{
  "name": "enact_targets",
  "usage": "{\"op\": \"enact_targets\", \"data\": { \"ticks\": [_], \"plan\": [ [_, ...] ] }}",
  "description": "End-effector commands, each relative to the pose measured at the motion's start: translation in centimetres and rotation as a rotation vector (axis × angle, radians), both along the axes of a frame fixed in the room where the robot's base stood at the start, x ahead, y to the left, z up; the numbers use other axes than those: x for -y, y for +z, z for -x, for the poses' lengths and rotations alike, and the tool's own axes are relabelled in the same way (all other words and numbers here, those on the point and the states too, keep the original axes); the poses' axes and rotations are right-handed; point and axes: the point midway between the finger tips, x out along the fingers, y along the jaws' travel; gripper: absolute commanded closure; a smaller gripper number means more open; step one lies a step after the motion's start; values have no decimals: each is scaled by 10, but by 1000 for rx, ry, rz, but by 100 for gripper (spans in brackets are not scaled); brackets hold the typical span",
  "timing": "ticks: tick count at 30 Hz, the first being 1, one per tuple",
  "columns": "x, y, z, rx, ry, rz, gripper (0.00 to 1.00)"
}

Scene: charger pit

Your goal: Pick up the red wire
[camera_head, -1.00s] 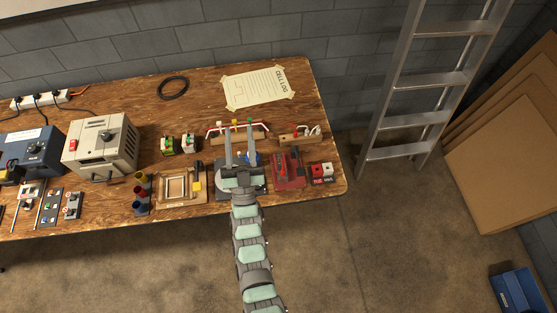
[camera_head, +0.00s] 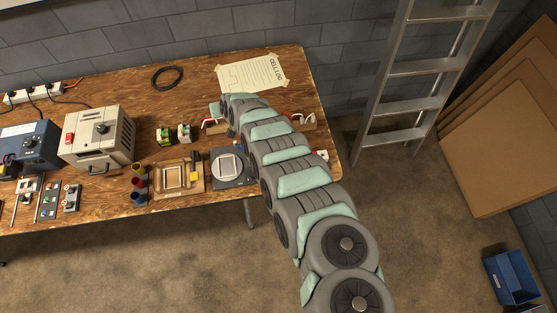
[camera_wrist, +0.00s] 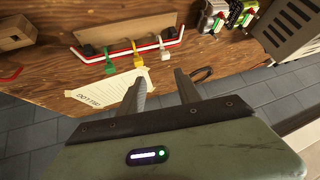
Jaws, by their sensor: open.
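The red wire (camera_wrist: 120,53) runs along a wooden rack (camera_wrist: 120,32) in the wrist view, with a pale strip beside it. A green tag (camera_wrist: 88,57), a yellow tag (camera_wrist: 138,60) and a white tag (camera_wrist: 163,52) hang along it. My gripper (camera_wrist: 163,82) is open, and its two fingers are apart with nothing between them. The fingers appear in front of the rack, below the wire in the picture and not touching it.
A taped paper sheet (camera_head: 252,74) lies at the back of the table. A black cable coil (camera_head: 167,78) lies to its left. A beige power unit (camera_head: 98,138), a wooden frame (camera_head: 180,178) and a dark plate (camera_head: 232,180) stand on the left and front. A ladder (camera_head: 425,68) leans beside the table.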

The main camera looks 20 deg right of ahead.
Motion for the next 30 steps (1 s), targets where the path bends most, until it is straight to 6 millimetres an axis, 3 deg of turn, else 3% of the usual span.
{"op": "enact_targets", "data": {
  "ticks": [6, 12, 18, 25, 30],
  "plan": [
    [65, -4, 106, -386, 67, 99, 59],
    [109, 4, 186, -624, 73, 148, 59],
    [119, -1, 208, -685, 71, 157, 59],
    [117, -33, 208, -684, 73, 153, 59],
    [119, -46, 207, -681, 71, 157, 59]
  ]
}}
